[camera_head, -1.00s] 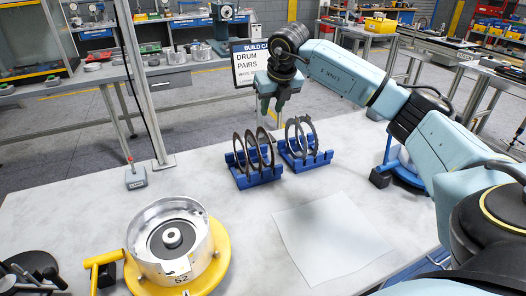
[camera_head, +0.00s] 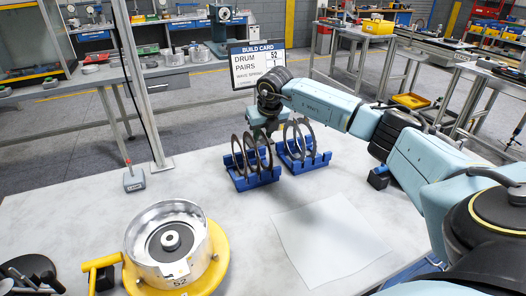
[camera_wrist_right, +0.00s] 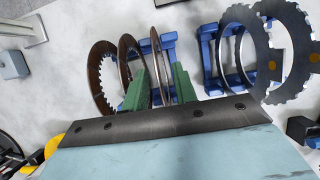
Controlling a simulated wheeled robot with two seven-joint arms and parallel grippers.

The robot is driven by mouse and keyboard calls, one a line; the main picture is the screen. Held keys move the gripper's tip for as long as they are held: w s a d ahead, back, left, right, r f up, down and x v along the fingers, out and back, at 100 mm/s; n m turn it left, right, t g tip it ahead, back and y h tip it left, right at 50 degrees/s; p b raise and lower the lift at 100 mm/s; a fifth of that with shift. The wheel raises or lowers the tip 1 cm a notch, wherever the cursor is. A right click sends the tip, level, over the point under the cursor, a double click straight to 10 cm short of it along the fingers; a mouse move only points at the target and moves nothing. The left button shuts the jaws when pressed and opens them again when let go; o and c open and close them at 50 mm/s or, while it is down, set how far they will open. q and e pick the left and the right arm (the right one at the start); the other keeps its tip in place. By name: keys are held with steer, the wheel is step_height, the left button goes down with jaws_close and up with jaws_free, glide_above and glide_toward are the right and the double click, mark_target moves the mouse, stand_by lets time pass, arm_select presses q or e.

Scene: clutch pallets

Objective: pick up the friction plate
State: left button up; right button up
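Several thin ring plates stand upright in two blue racks. The left rack (camera_head: 254,181) holds dark-brown friction plates (camera_head: 237,155), which also show in the right wrist view (camera_wrist_right: 101,78) with teeth on the inner edge. My right gripper (camera_head: 266,128) is low over this rack. In the right wrist view its green fingers (camera_wrist_right: 160,68) stand apart, on either side of the rightmost friction plate (camera_wrist_right: 156,62), with visible gaps; contact is not clear. The right rack (camera_head: 318,161) holds grey plates (camera_wrist_right: 284,52) with outer teeth. My left gripper is out of view.
A metal drum (camera_head: 145,248) marked 52 sits in a yellow fixture (camera_head: 222,252) at front left. A white sheet (camera_head: 329,240) lies right of centre. A build card (camera_head: 257,66) stands behind the racks. The table between drum and racks is clear.

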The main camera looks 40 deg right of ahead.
steer(key=shift+c, duration=0.5)
jaws_close()
steer(key=shift+r, duration=0.1)
